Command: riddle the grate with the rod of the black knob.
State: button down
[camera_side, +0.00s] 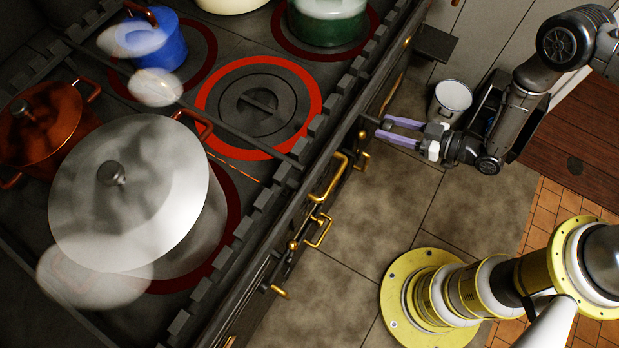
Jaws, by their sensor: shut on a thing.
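My gripper (384,128) reaches in from the right, low beside the front of the black stove. Its two pale lavender fingers point left at the stove front and are shut on the black knob. A short dark piece of the rod and knob (370,119) shows at the fingertips, against the stove front. The fingers and the dark background make the knob's outline hard to see. The grate is not visible; the stove front and top hide the inside.
The stove top (225,60) carries a large lidded pot (130,200), a copper pot (40,125), a blue pot (160,45) and a green pot (328,25). Steam drifts over it. Brass handles (328,180) stick out below my gripper. A white bucket (451,98) stands on the floor behind it.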

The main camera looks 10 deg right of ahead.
aim_at(374, 118)
jog(key=shift+w+a, duration=2.3)
jog(key=shift+c, duration=2)
grip_release()
jog(key=s+d, duration=0.5)
